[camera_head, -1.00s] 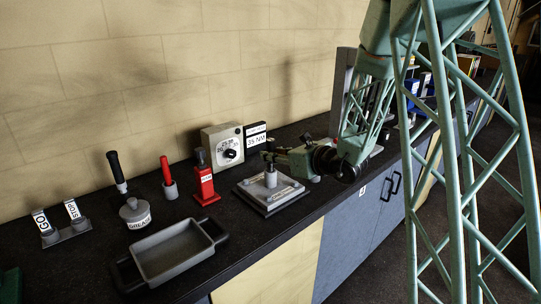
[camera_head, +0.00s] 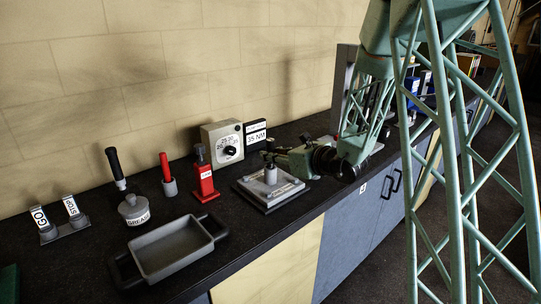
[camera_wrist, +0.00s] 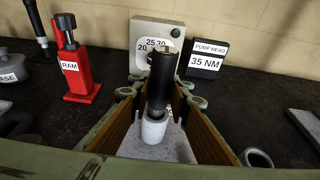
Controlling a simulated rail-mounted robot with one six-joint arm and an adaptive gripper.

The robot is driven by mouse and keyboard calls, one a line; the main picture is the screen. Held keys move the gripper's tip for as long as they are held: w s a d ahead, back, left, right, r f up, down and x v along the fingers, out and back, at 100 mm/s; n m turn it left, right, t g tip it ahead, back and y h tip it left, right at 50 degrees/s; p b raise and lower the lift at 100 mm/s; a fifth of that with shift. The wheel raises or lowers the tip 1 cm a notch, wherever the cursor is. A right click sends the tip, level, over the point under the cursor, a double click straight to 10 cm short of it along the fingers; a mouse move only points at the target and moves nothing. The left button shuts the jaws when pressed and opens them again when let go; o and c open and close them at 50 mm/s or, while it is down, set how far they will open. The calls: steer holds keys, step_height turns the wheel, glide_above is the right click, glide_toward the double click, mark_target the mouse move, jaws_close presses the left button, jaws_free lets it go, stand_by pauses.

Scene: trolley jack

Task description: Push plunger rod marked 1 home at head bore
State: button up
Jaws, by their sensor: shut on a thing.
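A dark plunger rod (camera_wrist: 161,82) stands upright in the pale grey cylinder of the head bore (camera_wrist: 154,131) in the wrist view. No number on the rod is readable. The bore rises from a square grey pump head plate (camera_head: 258,200) on the bench in the head view. My gripper (camera_wrist: 160,104) is shut on the plunger rod, one finger on each side, just above the bore's rim. In the head view my gripper (camera_head: 276,158) reaches in level from the right. How deep the rod sits inside the bore is hidden.
A red ram (camera_head: 204,180) stands left of the plate. A dial box (camera_head: 222,143) and a "35 NM" sign (camera_head: 255,133) stand behind it. A grease pot (camera_head: 134,209), a grey tray (camera_head: 172,248) and GO/STOP tabs (camera_head: 58,218) are farther left. The bench's front edge is close.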

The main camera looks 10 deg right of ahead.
steer(key=shift+f+b, duration=1)
steer(key=shift+f, duration=0.05)
stand_by(0.4)
steer(key=o, duration=1)
steer(key=shift+s, duration=0.1)
steer(key=shift+v, duration=5.9)
